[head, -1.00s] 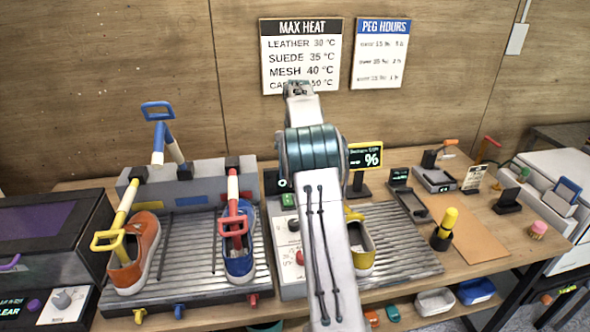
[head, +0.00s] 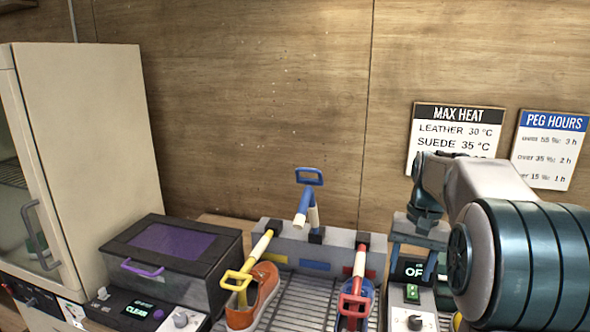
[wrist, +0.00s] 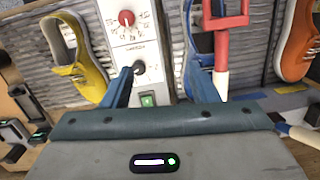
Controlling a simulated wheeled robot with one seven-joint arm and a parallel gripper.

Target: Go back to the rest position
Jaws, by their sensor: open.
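My gripper (wrist: 165,88) is open and empty in the wrist view, its two blue fingers apart above the control panel (wrist: 130,40) with a red knob and a green switch. In the head view my arm reaches in from the right, and my gripper (head: 418,232) points down near that panel, partly hidden by my arm. An orange sneaker (head: 252,299) and a blue sneaker (head: 354,309) stand on the ribbed rack (head: 300,296). A yellow sneaker (wrist: 75,55) shows left of the panel in the wrist view.
A yellow-handled lever (head: 237,280), a red-handled lever (head: 356,290) and a raised blue-handled lever (head: 308,178) stand at the rack. A dark box with a purple window (head: 170,241) and a tall cream cabinet (head: 85,130) are at the left. Two wall signs (head: 456,132) hang behind.

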